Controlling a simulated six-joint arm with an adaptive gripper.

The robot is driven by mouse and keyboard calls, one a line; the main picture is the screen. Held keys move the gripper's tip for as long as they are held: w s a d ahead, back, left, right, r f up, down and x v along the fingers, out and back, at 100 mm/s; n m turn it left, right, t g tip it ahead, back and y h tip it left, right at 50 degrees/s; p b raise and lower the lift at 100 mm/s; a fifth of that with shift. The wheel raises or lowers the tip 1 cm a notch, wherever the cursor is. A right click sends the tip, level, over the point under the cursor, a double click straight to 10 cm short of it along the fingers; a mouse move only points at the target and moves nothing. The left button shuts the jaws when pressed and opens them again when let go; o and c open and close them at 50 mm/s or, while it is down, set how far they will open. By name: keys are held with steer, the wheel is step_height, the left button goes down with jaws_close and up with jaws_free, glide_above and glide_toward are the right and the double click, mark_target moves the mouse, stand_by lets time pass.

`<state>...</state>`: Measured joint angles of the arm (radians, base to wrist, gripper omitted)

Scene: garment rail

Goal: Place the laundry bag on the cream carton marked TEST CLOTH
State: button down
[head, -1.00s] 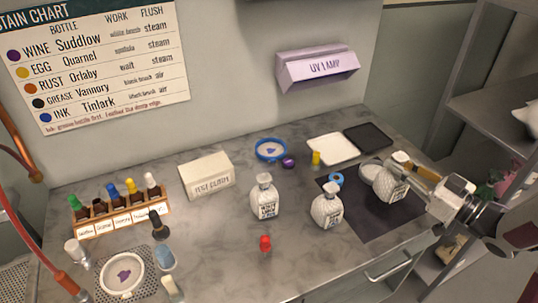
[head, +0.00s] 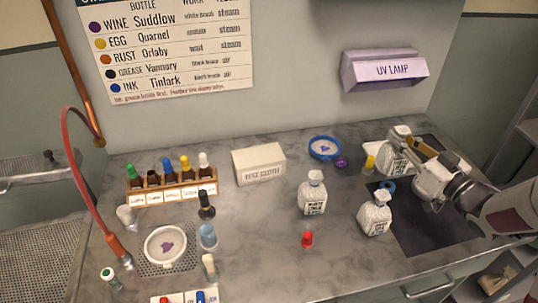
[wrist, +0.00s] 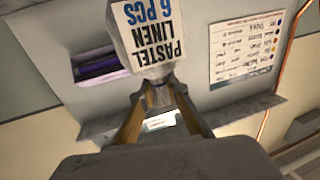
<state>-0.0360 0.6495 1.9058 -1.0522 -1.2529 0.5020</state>
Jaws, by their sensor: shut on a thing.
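My gripper (head: 416,147) is shut on a white laundry bag (head: 395,155) at the right, held above the counter. In the wrist view the bag (wrist: 150,35) shows a label reading PASTEL LINEN 6 PCS between the brown fingers (wrist: 157,95). The cream carton (head: 259,165) stands at the back middle, left of the held bag and well apart from it. Its front print is blurred but fits TEST CLOTH, and its top is bare. Two similar white bags stand on the counter, one in the middle (head: 313,193) and one nearer the mat (head: 375,213).
A blue-rimmed round dish (head: 324,149) with a purple item beside it lies between carton and held bag. A dark mat (head: 420,232), red-capped bottle (head: 307,240) and bottle rack (head: 172,195) are around. The UV lamp (head: 385,69) hangs above.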

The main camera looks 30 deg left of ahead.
steer(key=s+a+r, duration=0.2)
steer(key=s+a, duration=0.1)
steer(key=a, duration=0.8)
steer(key=s+a+r, duration=0.1)
steer(key=s+a, duration=0.3)
steer(key=a, duration=0.8)
steer(key=s+a+r, duration=0.2)
steer(key=s+a, duration=0.2)
steer(key=a, duration=0.8)
steer(key=shift+a+r+g, duration=0.25)
steer(key=shift+r+g, duration=0.05)
steer(key=shift+r, duration=0.05)
step_height(320, 180, down, 6)
steer(key=shift+f, duration=0.15)
steer(key=shift+f, duration=1.85)
steer(key=shift+f, duration=0.15)
